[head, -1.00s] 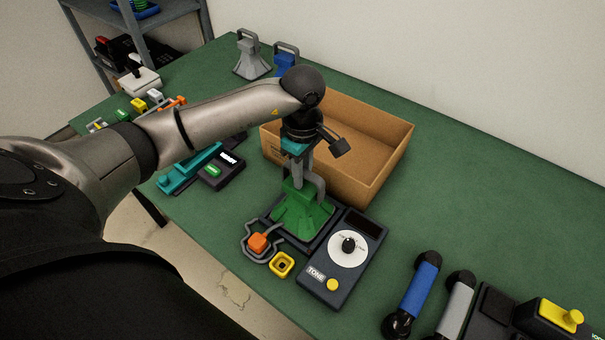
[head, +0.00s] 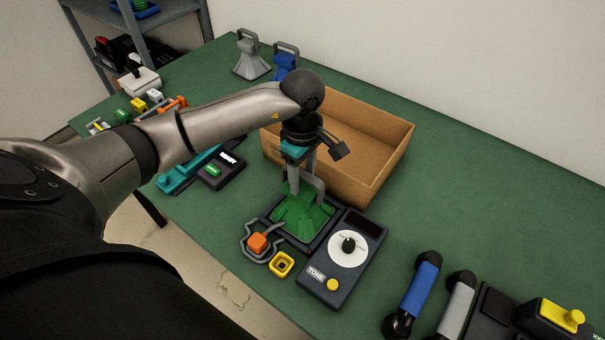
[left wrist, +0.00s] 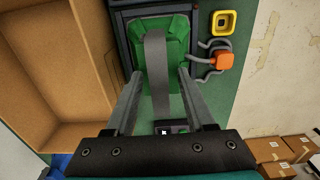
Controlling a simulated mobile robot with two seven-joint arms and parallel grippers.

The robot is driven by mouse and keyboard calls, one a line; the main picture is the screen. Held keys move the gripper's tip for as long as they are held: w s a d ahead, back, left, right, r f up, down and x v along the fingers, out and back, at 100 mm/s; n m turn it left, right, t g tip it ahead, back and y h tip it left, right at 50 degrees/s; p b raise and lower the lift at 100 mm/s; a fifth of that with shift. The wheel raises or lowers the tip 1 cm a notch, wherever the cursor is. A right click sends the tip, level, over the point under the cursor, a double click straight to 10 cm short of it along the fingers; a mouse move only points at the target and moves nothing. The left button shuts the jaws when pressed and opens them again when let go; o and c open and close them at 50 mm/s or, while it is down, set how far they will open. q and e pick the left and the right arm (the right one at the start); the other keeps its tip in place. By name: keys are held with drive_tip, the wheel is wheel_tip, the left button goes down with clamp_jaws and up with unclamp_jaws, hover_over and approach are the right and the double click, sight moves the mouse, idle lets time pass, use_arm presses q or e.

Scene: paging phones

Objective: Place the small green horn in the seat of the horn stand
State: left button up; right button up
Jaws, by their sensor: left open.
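The small green horn (head: 302,217) sits on the dark horn stand (head: 272,208), beside the stand's dial panel. Its grey handle stands up from it. My left gripper (head: 305,188) is directly above the horn, pointing down, and is open. In the left wrist view the fingers of my left gripper (left wrist: 160,92) are spread on either side of the grey handle of the green horn (left wrist: 177,55), with gaps between. The frames do not clearly show whether the horn is fully down in the seat. My right gripper is not in view.
An open cardboard box (head: 385,165) stands just behind the stand. Blue (head: 419,290) and grey handsets lie at right. The back right of the table is clear.

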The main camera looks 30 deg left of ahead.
use_arm(q)
wheel_tip(320, 180, up, 12)
drive_tip(key=shift+r, duration=0.15)
idle(0.4)
